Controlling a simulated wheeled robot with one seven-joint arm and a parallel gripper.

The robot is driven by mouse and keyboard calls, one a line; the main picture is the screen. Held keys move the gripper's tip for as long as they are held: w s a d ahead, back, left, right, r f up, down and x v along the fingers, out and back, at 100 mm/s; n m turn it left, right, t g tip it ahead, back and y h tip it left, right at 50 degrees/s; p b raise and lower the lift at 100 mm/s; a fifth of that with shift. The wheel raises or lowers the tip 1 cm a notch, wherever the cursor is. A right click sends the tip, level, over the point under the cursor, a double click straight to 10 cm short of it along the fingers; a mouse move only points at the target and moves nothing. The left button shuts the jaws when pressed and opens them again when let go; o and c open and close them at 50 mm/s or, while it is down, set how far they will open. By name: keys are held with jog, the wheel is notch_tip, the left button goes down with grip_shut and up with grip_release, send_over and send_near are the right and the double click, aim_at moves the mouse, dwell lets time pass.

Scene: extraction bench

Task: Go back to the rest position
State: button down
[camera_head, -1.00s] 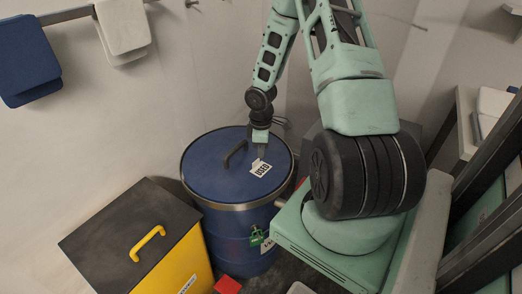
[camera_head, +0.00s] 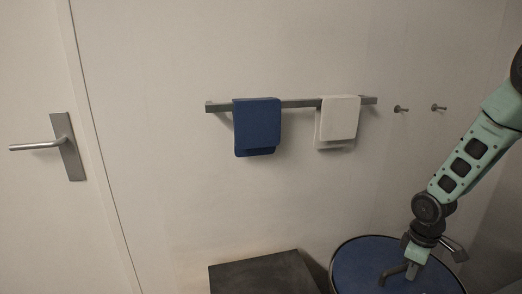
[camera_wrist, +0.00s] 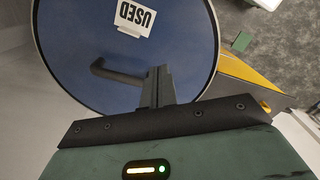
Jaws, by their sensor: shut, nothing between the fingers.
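My gripper (camera_head: 412,270) is at the lower right of the head view, at the end of my green arm, in front of or over the blue drum lid (camera_head: 362,262). In the wrist view my gripper (camera_wrist: 160,75) is shut and empty. Its fingertips point over the drum lid (camera_wrist: 75,60), beside the lid's dark handle (camera_wrist: 112,76). Whether the fingers touch the lid I cannot tell.
A dark-topped box (camera_head: 262,272) stands left of the drum. A blue cloth (camera_head: 257,125) and a white cloth (camera_head: 340,117) hang on a wall rail (camera_head: 300,103). A door handle (camera_head: 45,146) is at the far left. Two hooks (camera_head: 401,109) are on the wall.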

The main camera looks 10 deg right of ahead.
jog(key=s+a+r, duration=0.1)
jog(key=a+r, duration=0.5)
jog(key=a, duration=0.4)
jog(key=s+a+r, duration=0.2)
jog(key=a+r, duration=0.4)
jog(key=a, duration=0.4)
jog(key=s+a+r, duration=0.4)
jog(key=s+a, duration=0.3)
jog(key=s, duration=0.1)
jog(key=s+a+r, duration=0.4)
jog(key=s+a, duration=0.3)
jog(key=s, duration=0.1)
jog(key=shift+s+n+y+p, duration=0.3)
jog(key=shift+y+p, duration=0.1)
jog(key=shift+p, duration=0.05)
